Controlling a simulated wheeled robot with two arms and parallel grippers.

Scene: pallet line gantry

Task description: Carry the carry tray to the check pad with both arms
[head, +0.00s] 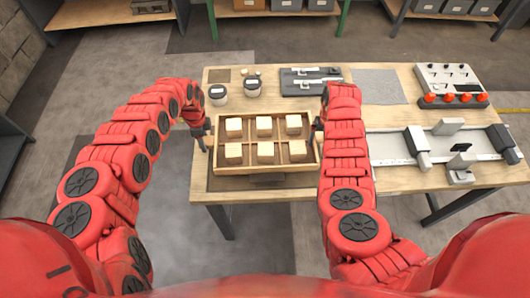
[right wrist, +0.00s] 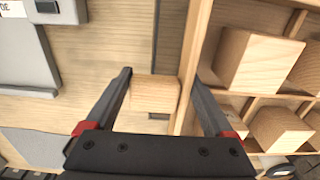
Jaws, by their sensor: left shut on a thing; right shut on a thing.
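The carry tray (head: 265,172) is a shallow wooden box with dividers, in the left half of the table in the head view. Several pale wooden blocks (head: 265,149) sit in its compartments. My left gripper (head: 207,138) is at the tray's left side and shut on it. My right gripper (head: 316,132) is at its right side. In the right wrist view, the right gripper's fingers (right wrist: 165,95) are on either side of a wooden handle block (right wrist: 153,94) at the tray wall (right wrist: 194,50). The tray looks level; I cannot tell whether it touches the table. A flat grey pad (head: 378,86) lies at the back, possibly the check pad.
A dark flat area (head: 225,184) shows under the tray's front edge on the table (head: 350,188). Two jars (head: 219,94) and a black fixture (head: 308,82) stand behind the tray. A grey clamp rail (head: 390,147) and a control box with orange knobs (head: 450,82) are at right.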

